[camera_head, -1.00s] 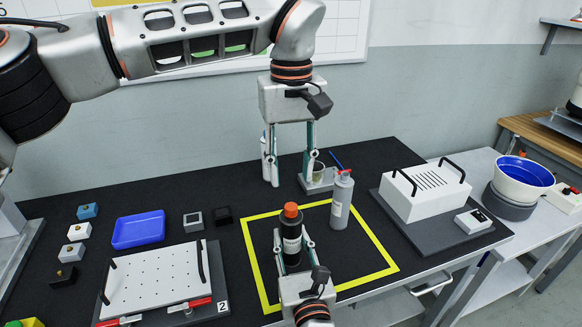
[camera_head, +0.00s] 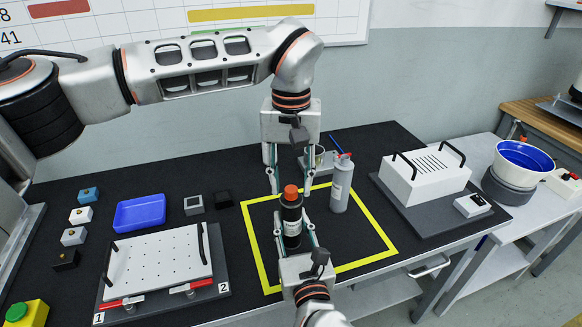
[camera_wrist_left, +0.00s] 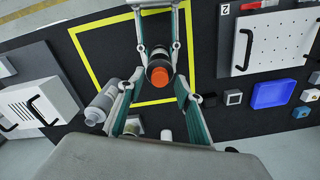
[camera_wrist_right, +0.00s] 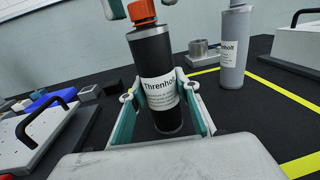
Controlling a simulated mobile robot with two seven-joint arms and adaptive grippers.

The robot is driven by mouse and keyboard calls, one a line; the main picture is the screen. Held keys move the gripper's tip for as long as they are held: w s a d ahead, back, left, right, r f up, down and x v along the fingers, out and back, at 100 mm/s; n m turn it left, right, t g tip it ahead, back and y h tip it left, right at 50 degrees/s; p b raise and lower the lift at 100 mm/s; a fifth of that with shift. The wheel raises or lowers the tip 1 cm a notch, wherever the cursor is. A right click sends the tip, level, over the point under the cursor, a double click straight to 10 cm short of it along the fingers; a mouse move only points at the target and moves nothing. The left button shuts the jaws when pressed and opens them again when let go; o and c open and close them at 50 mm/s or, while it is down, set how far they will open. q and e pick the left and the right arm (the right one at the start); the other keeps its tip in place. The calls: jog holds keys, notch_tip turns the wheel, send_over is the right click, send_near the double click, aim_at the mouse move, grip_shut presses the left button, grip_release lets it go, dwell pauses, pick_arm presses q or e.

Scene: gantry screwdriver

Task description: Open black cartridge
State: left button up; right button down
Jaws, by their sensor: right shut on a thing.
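The black cartridge (camera_head: 292,222) stands upright inside the yellow square, with an orange cap (camera_head: 291,192) on top. It has a white label, readable as "Threnholt" in the right wrist view (camera_wrist_right: 157,85). My right gripper (camera_head: 293,232) is shut on the black cartridge's body from the front. My left gripper (camera_head: 290,188) points down from above with its fingers apart, and the orange cap is between or just below the fingertips. In the left wrist view the orange cap (camera_wrist_left: 159,76) lies between the open fingers with gaps on both sides.
A grey cartridge with a red cap (camera_head: 341,184) stands close to the right of the black one. A small metal cup on a stand (camera_head: 316,158) is behind. A perforated plate (camera_head: 160,266), blue tray (camera_head: 139,214) and white vented box (camera_head: 424,181) stand around.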

pick_arm(q)
jog(key=shift+f, duration=0.3)
grip_shut()
